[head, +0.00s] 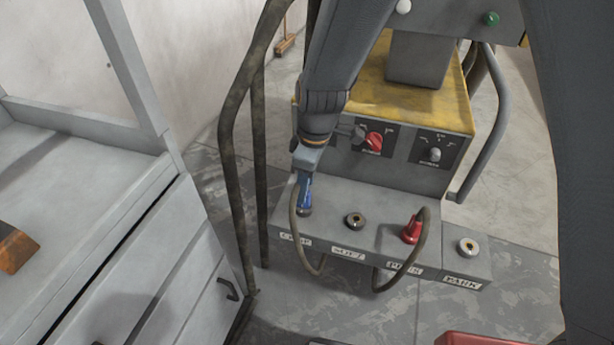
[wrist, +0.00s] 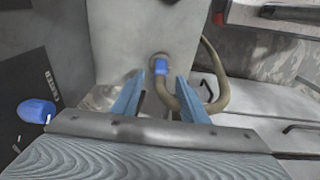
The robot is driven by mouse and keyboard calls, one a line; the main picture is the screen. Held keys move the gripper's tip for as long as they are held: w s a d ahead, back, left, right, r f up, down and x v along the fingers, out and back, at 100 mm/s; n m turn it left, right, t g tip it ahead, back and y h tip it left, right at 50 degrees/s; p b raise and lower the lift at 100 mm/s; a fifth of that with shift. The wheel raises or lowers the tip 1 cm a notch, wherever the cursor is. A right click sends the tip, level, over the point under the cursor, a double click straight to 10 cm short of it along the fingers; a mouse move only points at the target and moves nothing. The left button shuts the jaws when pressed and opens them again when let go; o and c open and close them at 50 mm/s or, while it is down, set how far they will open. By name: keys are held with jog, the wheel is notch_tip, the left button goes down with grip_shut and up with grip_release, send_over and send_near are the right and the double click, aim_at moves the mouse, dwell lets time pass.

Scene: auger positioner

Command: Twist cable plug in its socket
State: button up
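A blue cable plug (wrist: 160,66) stands in a socket on the grey box, with a brown cable looping off it to the right in the wrist view. In the head view the plug (head: 305,209) is at the leftmost socket, partly covered by the fingers. My gripper (head: 305,186) points down at it from above. In the wrist view my gripper (wrist: 160,79) is open, with its two blue fingers apart. The plug shows in the gap between the fingertips, and neither finger appears to touch it. How deep it sits in the socket is hard to tell.
To the right are an empty socket (head: 355,220), a red plug (head: 412,230) with its own cable, and another empty socket (head: 468,246). A red knob (head: 374,141) and a grey knob (head: 434,154) are on the panel behind. A dark rail (head: 232,150) stands close on the left.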

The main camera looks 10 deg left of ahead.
jog(key=shift+a+f+b, duration=0.15)
jog(key=shift+f+b, duration=0.05)
jog(key=shift+f, duration=0.95)
jog(key=shift+a+f+b, duration=0.1)
jog(key=shift+f+b, duration=0.05)
jog(key=shift+f, duration=0.95)
grip_shut()
jog(key=shift+m+t+p, duration=0.3)
jog(key=shift+m+p, duration=2.3)
jog(key=shift+p, duration=0.6)
jog(key=shift+r+m+p, duration=0.1)
jog(key=shift+m+p, duration=1.5)
jog(key=shift+p, duration=1.15)
jog(key=shift+m+h+p, duration=0.3)
jog(key=shift+m+p, duration=0.7)
jog(key=shift+p, duration=0.45)
